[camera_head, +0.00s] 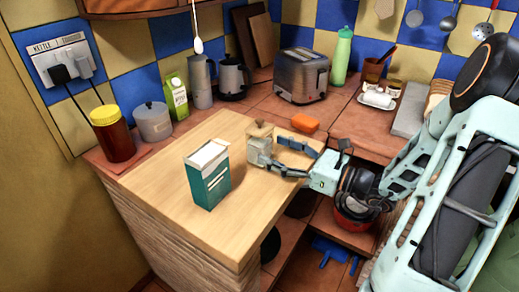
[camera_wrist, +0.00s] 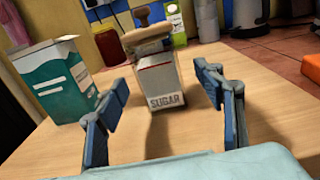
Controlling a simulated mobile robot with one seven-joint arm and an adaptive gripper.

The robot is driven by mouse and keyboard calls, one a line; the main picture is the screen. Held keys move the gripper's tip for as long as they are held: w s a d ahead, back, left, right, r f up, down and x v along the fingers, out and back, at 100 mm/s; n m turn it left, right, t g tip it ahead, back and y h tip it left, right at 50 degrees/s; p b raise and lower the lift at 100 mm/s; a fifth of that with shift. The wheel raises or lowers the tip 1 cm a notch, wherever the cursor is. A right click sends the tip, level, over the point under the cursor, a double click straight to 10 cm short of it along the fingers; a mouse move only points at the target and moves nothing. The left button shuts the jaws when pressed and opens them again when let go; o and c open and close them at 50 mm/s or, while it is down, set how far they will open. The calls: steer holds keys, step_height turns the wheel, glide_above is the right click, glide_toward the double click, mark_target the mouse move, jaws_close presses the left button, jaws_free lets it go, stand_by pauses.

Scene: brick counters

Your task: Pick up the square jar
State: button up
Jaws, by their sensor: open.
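The square jar (camera_head: 259,150) is a pale, squarish jar with a wooden knobbed lid, upright on the wooden counter top. In the wrist view, the jar (camera_wrist: 163,82) shows a "SUGAR" label and stands ahead, between the lines of my two fingers. My gripper (camera_head: 280,154) is open and low over the wood, coming from the right. Its fingertips are close to the jar, one on either side in the wrist view (camera_wrist: 160,85). Nothing is held. I cannot tell whether the fingers touch the jar.
A teal and white carton (camera_head: 209,177) stands left of the jar, near the left finger in the wrist view (camera_wrist: 58,82). An orange block (camera_head: 305,123) lies behind my gripper. A toaster (camera_head: 301,76), kettle (camera_head: 233,78) and canisters line the back. The front of the wood is clear.

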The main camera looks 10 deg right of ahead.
mark_target(269, 147)
steer(key=x, duration=0.5)
steer(key=shift+a+r+b, duration=0.15)
steer(key=shift+r+b, duration=0.1)
steer(key=shift+b, duration=0.1)
steer(key=shift+c, duration=0.3)
steer(key=c, duration=1.5)
steer(key=shift+r, duration=0.1)
